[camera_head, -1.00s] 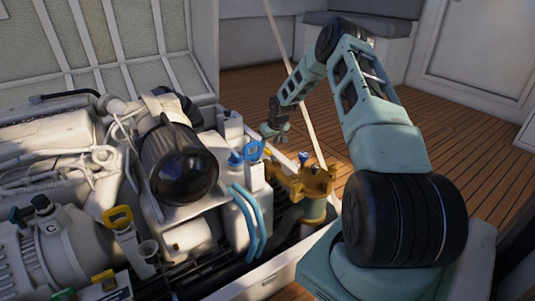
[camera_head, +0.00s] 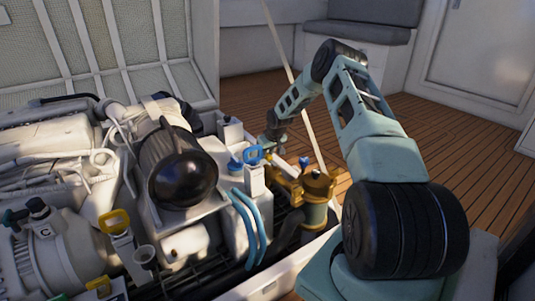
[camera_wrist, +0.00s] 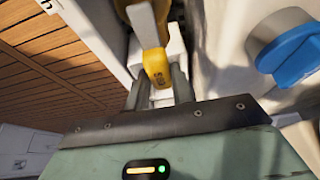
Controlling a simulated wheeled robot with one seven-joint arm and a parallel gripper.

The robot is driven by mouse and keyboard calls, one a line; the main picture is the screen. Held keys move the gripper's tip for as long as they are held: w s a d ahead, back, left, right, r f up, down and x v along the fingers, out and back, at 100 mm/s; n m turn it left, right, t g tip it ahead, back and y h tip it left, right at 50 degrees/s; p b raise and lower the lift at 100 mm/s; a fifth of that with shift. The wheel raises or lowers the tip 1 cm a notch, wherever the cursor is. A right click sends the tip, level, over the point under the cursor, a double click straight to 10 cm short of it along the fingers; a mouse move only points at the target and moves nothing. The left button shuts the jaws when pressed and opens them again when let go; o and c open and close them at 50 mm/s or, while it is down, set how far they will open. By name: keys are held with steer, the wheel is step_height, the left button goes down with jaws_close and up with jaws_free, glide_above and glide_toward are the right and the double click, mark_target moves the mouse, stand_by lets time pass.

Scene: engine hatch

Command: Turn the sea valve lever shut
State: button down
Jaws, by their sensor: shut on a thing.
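The sea valve lever (camera_wrist: 157,66) has a yellow grip with dark markings and a pale shank. In the wrist view it lies between the two fingers of my gripper (camera_wrist: 157,92), which is shut on it. In the head view my gripper (camera_head: 272,147) is low at the right side of the engine bay, just behind the blue handle and beside the brass fitting (camera_head: 286,182). The lever cannot be made out there, and its pivot is hidden in both views.
A blue knob (camera_wrist: 298,52) is close on the right in the wrist view. A brass strainer (camera_head: 316,212), a blue handle (camera_head: 253,155) and blue hoses (camera_head: 246,225) crowd the bay near my gripper. The wooden floor (camera_head: 470,135) beyond is clear.

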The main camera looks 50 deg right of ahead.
steer(key=shift+s+d+r+m+h+p, duration=0.15)
steer(key=shift+d+m+h+p, duration=0.35)
steer(key=shift+m+p, duration=0.7)
steer(key=s+d+m+g+h+p, duration=0.2)
steer(key=s+m+g, duration=0.3)
steer(key=m, duration=1)
steer(key=shift+s+d+f+m, duration=0.2)
steer(key=shift+s+d+m, duration=0.1)
steer(key=shift+s+d, duration=0.25)
steer(key=shift+s+a, duration=0.15)
steer(key=c, duration=1.2)
jaws_free()
